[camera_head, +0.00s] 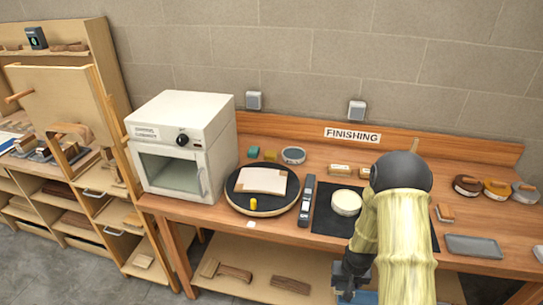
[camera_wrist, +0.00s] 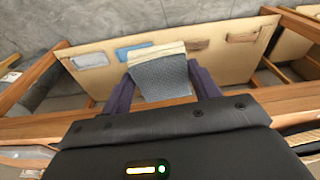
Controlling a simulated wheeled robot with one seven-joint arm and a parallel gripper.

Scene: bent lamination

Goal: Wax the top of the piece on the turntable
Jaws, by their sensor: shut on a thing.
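The piece (camera_head: 262,180), a pale, slightly curved wood sheet, lies on the round black turntable (camera_head: 238,204). A round cream tin (camera_head: 346,202), possibly the wax, sits on a black mat (camera_head: 325,218) to the right. My gripper (camera_head: 350,280) is low in front of the bench, well away from the piece. In the wrist view my gripper (camera_wrist: 162,78) is shut on a grey-blue textured cloth (camera_wrist: 162,80) with a cream upper edge. The arm covers part of the mat.
A white oven (camera_head: 180,145) stands left of the turntable. A dark level-like bar (camera_head: 306,200) lies between turntable and mat. Brushes (camera_head: 467,185) and a grey tray (camera_head: 473,246) are at right. The wrist view shows a lower shelf (camera_wrist: 220,65) with folded cloths (camera_wrist: 90,60).

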